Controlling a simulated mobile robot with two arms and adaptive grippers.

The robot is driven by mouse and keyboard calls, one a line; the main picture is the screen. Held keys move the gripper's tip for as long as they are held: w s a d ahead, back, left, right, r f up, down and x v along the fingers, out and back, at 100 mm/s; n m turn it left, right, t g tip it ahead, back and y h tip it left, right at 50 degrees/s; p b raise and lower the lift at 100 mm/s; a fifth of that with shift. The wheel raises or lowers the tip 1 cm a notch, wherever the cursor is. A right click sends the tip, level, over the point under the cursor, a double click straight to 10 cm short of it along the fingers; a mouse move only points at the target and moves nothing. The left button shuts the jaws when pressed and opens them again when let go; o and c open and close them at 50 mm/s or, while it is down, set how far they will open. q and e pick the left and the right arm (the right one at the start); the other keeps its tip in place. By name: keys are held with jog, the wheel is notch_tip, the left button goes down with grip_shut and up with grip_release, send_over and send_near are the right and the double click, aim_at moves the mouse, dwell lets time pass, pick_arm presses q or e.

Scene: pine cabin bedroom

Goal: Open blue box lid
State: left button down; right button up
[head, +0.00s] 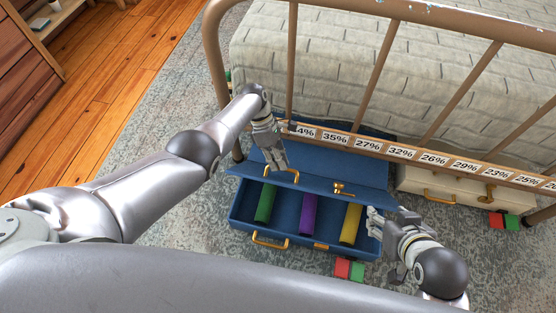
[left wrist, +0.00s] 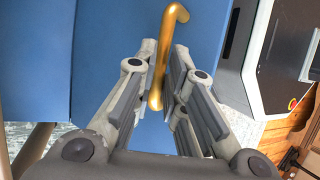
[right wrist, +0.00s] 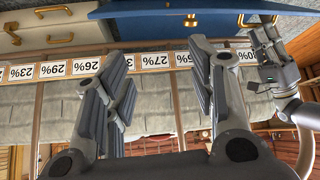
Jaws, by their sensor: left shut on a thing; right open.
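The blue box (head: 290,243) is on the rug at the foot of the bed. Its lid (head: 318,170) is raised at the back, with the inside showing. My left gripper (head: 280,165) is shut on the lid's gold handle (head: 294,177); the left wrist view shows this handle (left wrist: 158,80) between the fingers. Inside lie a green cylinder (head: 266,203), a purple cylinder (head: 308,215) and a yellow cylinder (head: 351,224). My right gripper (head: 374,225) is open and empty by the box's right end. Its fingers (right wrist: 165,55) are apart in the right wrist view.
The metal bed frame (head: 378,60) with a row of percentage labels (head: 367,145) stands close behind and above the lid. A cream box (head: 418,184) is to the right. Red and green blocks lie in front of the blue box (head: 348,269) and at the right (head: 505,221).

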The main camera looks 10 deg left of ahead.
dwell(0.7)
